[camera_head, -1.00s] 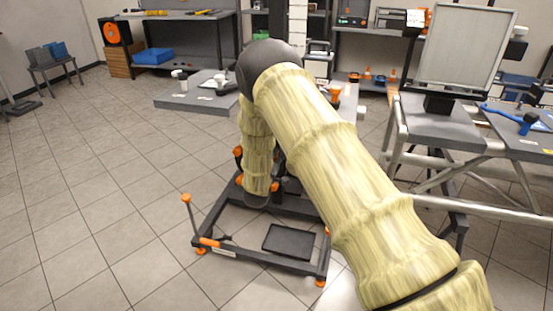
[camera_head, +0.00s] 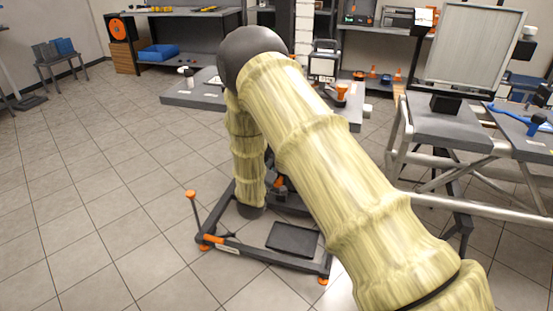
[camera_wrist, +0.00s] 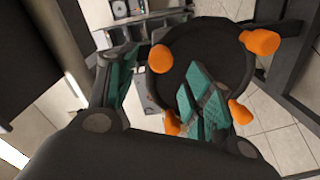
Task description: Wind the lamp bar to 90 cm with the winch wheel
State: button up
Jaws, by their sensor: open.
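The winch wheel (camera_wrist: 205,50) shows in the wrist view as a dark round disc with several orange knobs around its rim. My gripper (camera_wrist: 158,70) is open, its teal-padded fingers apart in front of the wheel. The right finger overlaps the disc; the left finger is beside its left edge. I cannot tell whether either finger touches a knob. In the head view my arm hides the gripper and most of the wheel. A dark stand base (camera_head: 262,258) with orange feet is on the floor below. I cannot make out the lamp bar or its height.
At right stands a table (camera_head: 450,131) with metal legs and a large panel (camera_head: 480,45). A low grey platform (camera_head: 190,98) lies behind my arm, with shelves at the back. The tiled floor (camera_head: 90,200) at left is clear.

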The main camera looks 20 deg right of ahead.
jog(key=shift+v, duration=2.5)
jog(key=s+a+f+m+g+y, duration=0.15)
jog(key=s+f+g+y, duration=0.6)
jog(key=s+f, duration=1.7)
jog(key=s+a+f+m+g+y, duration=0.1)
jog(key=s+a+m+g+y, duration=0.15)
jog(key=s, duration=1.15)
jog(key=s+a+f+m+g+y, duration=0.15)
jog(key=s+g, duration=0.25)
jog(key=s, duration=1)
notch_tip(320, 180, up, 16)
jog(key=p, duration=1.6)
jog(key=shift+w+d+f+h, duration=0.2)
jog(key=shift+w+d+h, duration=0.1)
jog(key=shift+d+h, duration=0.05)
